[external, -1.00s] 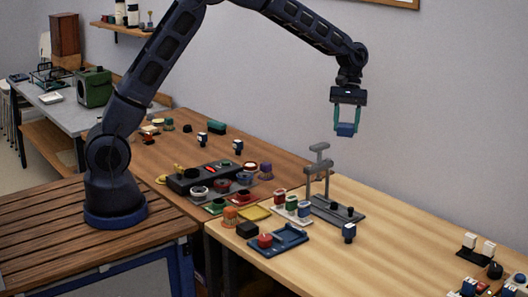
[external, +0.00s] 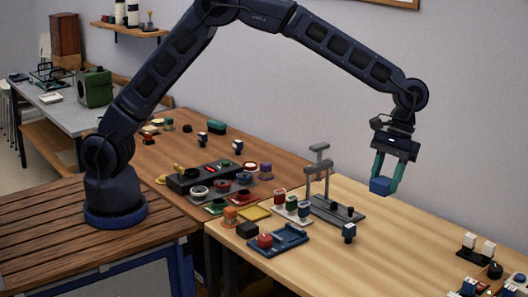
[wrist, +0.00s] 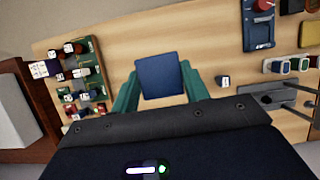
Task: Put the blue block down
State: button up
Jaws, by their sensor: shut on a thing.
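The blue block (external: 380,186) is between the two green fingers of my gripper (external: 386,182), which is shut on it. It hangs in the air above the light wooden table (external: 385,245), with a clear gap under it in the external view. In the wrist view the block (wrist: 161,76) shows its blue face between the fingertips of my gripper (wrist: 163,82). Bare table shows around and beyond it there.
A grey stand (external: 320,180) with a tall post is left of my gripper. A blue tray (external: 279,240) lies near the front edge. A small blue-and-white part (external: 349,232) stands alone. Several parts, including a white one (external: 488,248), crowd the right end. The middle right is clear.

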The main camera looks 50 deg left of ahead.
jog(key=shift+s+d, duration=0.65)
jog(key=shift+s, duration=0.1)
send_over(369, 283)
jog(key=w, duration=0.2)
jog(key=f, duration=0.4)
jog(key=shift+s+f, duration=0.25)
notch_tip(369, 283, down, 20)
jog(key=shift+f, duration=0.25)
jog(key=shift+f, duration=0.1)
jog(key=o, duration=1)
jog(key=shift+o, duration=0.2)
